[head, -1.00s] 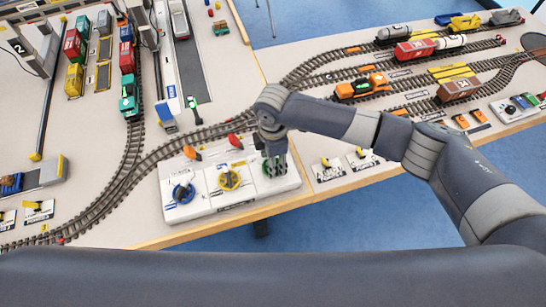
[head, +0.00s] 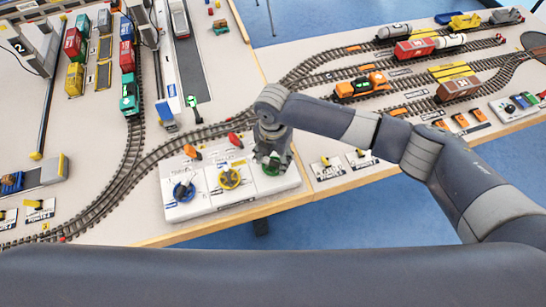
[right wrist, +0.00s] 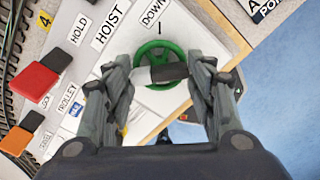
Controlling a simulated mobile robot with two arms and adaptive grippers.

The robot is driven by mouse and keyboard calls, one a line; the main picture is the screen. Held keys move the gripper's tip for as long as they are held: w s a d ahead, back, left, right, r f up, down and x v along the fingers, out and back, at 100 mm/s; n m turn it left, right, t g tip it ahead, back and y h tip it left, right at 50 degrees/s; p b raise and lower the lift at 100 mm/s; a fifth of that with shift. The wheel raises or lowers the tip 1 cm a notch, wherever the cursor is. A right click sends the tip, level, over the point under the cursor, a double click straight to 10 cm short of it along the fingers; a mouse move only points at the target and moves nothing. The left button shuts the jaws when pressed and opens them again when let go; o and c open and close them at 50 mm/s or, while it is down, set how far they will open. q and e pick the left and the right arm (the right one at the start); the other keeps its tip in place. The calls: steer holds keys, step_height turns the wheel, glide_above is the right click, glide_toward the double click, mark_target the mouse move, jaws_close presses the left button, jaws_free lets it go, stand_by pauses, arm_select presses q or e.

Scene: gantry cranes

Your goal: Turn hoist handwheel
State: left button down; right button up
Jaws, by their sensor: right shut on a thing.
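The green hoist handwheel (head: 271,168) is at the right end of a white control panel (head: 253,192) at the table's front edge. In the right wrist view the green wheel (right wrist: 160,44) lies beside the printed words HOIST and DOWN, with a dark crossbar (right wrist: 168,72) over its middle. My right gripper (head: 272,160) is over the wheel from above. In the right wrist view my right gripper (right wrist: 162,75) has a finger on each side of the crossbar and is shut on the handwheel. The fingers hide parts of the rim. My left gripper is not in view.
The yellow handwheel (head: 229,180) and the blue handwheel (head: 183,191) sit left of the green one. An orange lever (head: 193,152) and a red lever (head: 235,140) stand behind them. Curved train track (head: 115,195) runs behind the panel.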

mark_target(273, 161)
steer(key=shift+n, duration=0.3)
steer(key=o, duration=1.1)
step_height(273, 161, up, 12)
